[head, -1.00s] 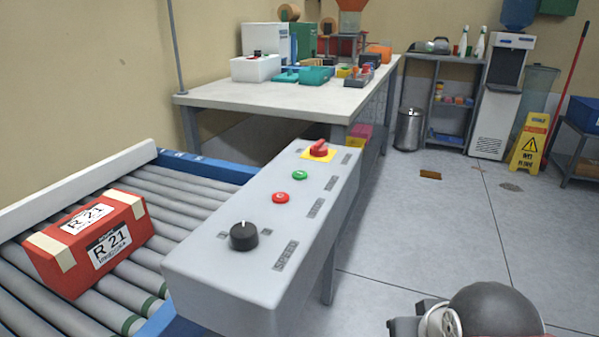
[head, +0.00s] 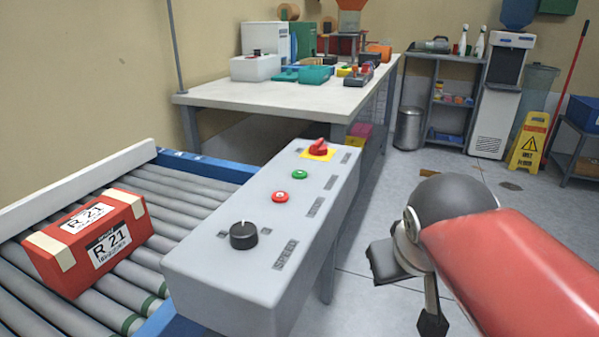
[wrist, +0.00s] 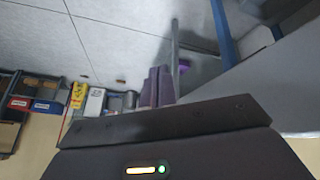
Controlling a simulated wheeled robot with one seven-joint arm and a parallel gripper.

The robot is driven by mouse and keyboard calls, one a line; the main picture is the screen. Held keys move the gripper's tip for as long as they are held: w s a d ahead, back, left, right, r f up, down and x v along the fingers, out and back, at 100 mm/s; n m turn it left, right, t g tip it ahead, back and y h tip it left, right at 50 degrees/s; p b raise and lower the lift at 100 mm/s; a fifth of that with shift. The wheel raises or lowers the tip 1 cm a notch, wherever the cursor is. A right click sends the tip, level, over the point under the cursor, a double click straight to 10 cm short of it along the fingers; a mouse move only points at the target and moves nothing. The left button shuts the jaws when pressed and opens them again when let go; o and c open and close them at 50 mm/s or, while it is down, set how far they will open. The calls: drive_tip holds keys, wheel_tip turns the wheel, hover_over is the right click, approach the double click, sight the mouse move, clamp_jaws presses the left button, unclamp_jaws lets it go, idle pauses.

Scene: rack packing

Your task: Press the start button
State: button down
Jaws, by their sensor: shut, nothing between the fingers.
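The grey control box (head: 225,285) stands beside the conveyor in the head view. On its top are a green button (head: 299,174), a red button (head: 280,197), a black speed knob (head: 244,235) and a red switch on a yellow plate (head: 318,149). The button labels are too small to read. My gripper (wrist: 159,84) is shut and empty in the wrist view, its fingers together over the floor. In the head view my arm is to the right of the box, apart from it. Nothing covers the buttons.
A red R 21 box (head: 66,266) lies on the roller conveyor (head: 175,215) at left. A workbench (head: 235,97) with several items stands behind the control box. A yellow wet-floor sign (head: 527,150) stands at the back right.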

drive_tip(key=w+a+r+n+t, duration=0.1)
drive_tip(key=w+a+r+n, duration=0.2)
drive_tip(key=w+a+r, duration=0.45)
wheel_tip(320, 180, up, 11)
drive_tip(key=n+t, duration=0.2)
hover_over(299, 175)
drive_tip(key=shift+s+r, duration=0.1)
drive_tip(key=shift+r, duration=0.1)
drive_tip(key=shift+f, duration=0.1)
wheel_tip(299, 175, down, 9)
drive_tip(key=b, duration=0.7)
idle(0.7)
drive_tip(key=shift+f+b, duration=0.25)
drive_tip(key=shift+b, duration=0.15)
drive_tip(key=shift+f, duration=0.4)
idle(0.5)
drive_tip(key=shift+r, duration=0.15)
drive_tip(key=shift+r+p, duration=0.6)
drive_tip(key=shift+r, duration=0.1)
